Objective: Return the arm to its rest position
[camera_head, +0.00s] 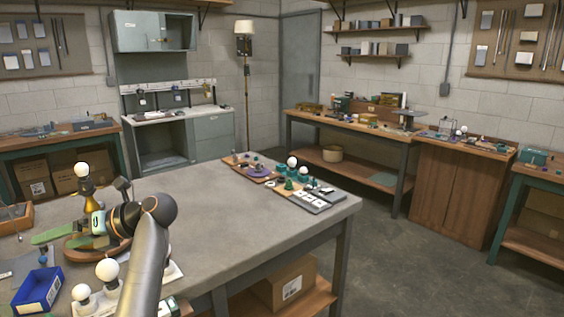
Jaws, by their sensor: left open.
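My left arm rises from the bottom of the head view and bends at a dark wrist. My left gripper (97,223), with a lit ring, is at the left part of the grey table (215,205). It is open, but its fingertips are largely hidden. Just behind it stands an amber lamp body (84,188) with a white round bulb (82,169) on top. The gripper overlaps the lamp body in the picture; I cannot tell whether they touch. A round brown tray (80,252) lies under and around the gripper. My right gripper is out of view.
A blue bin (38,291) and white bulbs (107,269) are near the arm at the front left. Trays with small parts (296,183) sit at the table's far right edge. The middle of the tabletop is bare. A wooden bench (350,125) stands behind.

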